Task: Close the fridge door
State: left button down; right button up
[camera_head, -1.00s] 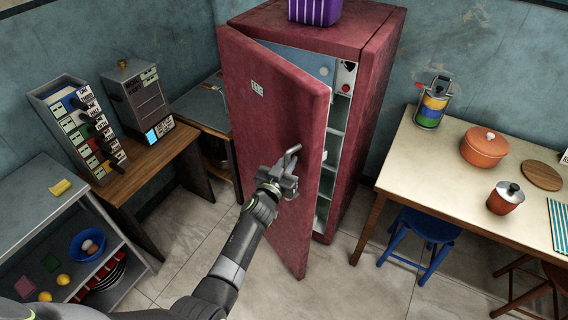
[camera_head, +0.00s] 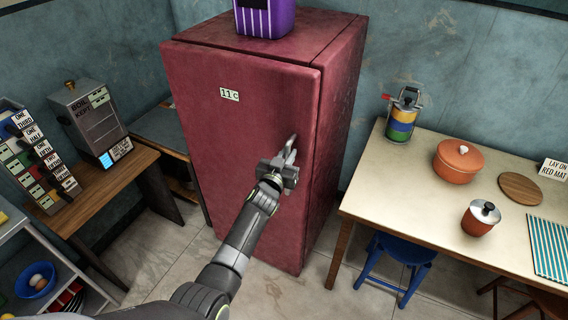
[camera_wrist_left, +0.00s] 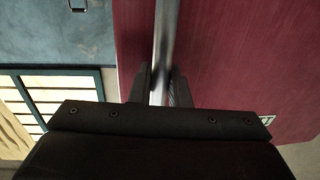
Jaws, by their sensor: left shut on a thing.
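The dark red fridge (camera_head: 340,110) stands against the back wall in the head view. Its door (camera_head: 225,150), with a small label marked 11c, lies flush or nearly flush with the body; only a thin dark seam shows along the right edge. My left gripper (camera_head: 287,168) is shut on the metal door handle (camera_head: 292,146) near the door's right edge. In the left wrist view the handle (camera_wrist_left: 165,45) runs between the two fingers (camera_wrist_left: 158,85), with the red door (camera_wrist_left: 235,60) behind. My right gripper is not in view.
A purple striped container (camera_head: 265,18) sits on the fridge. A cream table (camera_head: 400,185) with pots stands to the right, a blue stool (camera_head: 392,262) beneath it. A wooden desk (camera_head: 130,178) with a grey machine stands left. Tiled floor shows around the fridge.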

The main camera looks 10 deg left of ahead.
pick_arm(q)
jog(key=shift+w+d+f, duration=0.1)
jog(key=shift+w+d, duration=0.05)
jog(key=shift+w, duration=0.2)
jog(key=shift+r, duration=0.45)
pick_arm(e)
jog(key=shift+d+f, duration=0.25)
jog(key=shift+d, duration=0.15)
